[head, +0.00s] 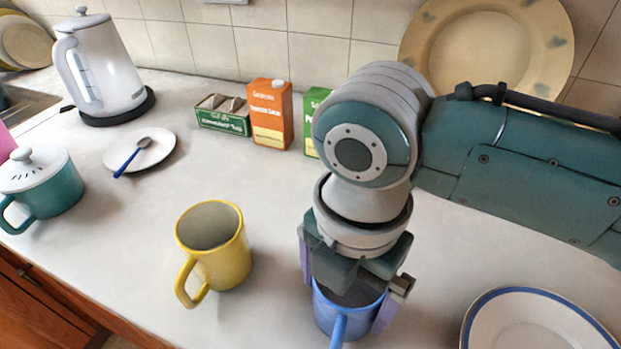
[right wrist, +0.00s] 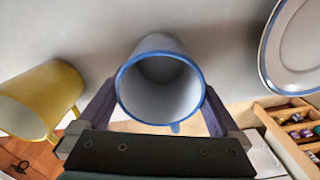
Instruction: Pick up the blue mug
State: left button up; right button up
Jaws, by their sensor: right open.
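The blue mug (head: 326,314) stands upright on the counter at the lower middle of the head view, its handle toward the front edge. My right gripper (head: 345,290) is above it, pointing down, with one finger on each side of the mug. It hides much of the mug's rim. In the right wrist view the mug (right wrist: 160,88) shows a blue rim and pale, empty inside, between the open fingers of my right gripper (right wrist: 158,112). I cannot tell whether the fingers touch the mug. My left gripper is not in view.
A yellow mug (head: 225,255) stands left of the blue mug. A blue-rimmed plate (head: 540,325) lies to the right. A teal lidded pot (head: 45,190), a saucer with a spoon (head: 150,155), a white kettle (head: 105,70) and an orange carton (head: 270,115) stand farther off. An open drawer (right wrist: 290,130) is below.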

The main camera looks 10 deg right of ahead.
jog(key=shift+f, duration=0.55)
jog(key=c, duration=1.4)
